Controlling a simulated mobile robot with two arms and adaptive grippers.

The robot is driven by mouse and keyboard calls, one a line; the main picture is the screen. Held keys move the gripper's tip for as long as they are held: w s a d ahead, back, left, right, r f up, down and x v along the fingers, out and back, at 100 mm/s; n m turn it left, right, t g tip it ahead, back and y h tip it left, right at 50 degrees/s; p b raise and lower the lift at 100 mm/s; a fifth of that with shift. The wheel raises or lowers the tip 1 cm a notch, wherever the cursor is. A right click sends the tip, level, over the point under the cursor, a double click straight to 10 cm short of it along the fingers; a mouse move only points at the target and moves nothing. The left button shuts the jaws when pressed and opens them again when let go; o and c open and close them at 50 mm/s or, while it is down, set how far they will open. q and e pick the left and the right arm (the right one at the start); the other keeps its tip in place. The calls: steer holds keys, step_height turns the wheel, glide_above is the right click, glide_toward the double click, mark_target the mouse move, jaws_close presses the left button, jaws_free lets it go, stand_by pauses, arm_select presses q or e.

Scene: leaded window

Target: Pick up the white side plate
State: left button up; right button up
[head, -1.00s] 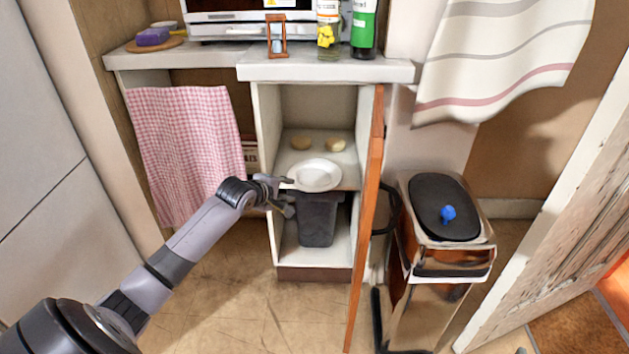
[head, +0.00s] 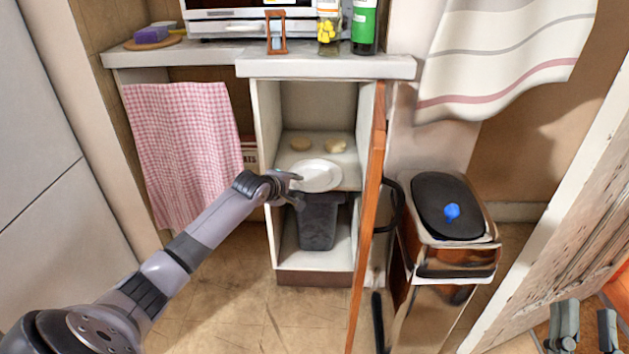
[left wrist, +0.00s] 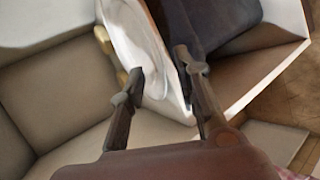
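The white side plate (head: 318,174) lies on the upper shelf of the open cupboard, its front edge near the shelf's front. My left gripper (head: 298,190) is at the plate's front left edge, open, with one finger higher than the other. In the left wrist view the plate (left wrist: 138,42) reaches in between the two spread fingers (left wrist: 160,66); I cannot tell whether they touch it. My right gripper (head: 586,330) is at the bottom right corner, its fingers apart and empty, far from the plate.
Two round bread-like items (head: 335,146) sit behind the plate. A dark grey bin (head: 318,222) stands below the shelf. The orange cupboard door (head: 370,200) stands open on the right, beside a metal pedal bin (head: 450,240). A checked towel (head: 185,145) hangs left.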

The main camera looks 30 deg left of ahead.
arm_select(q)
steer(key=shift+c, duration=0.5)
jaws_close()
stand_by(0.3)
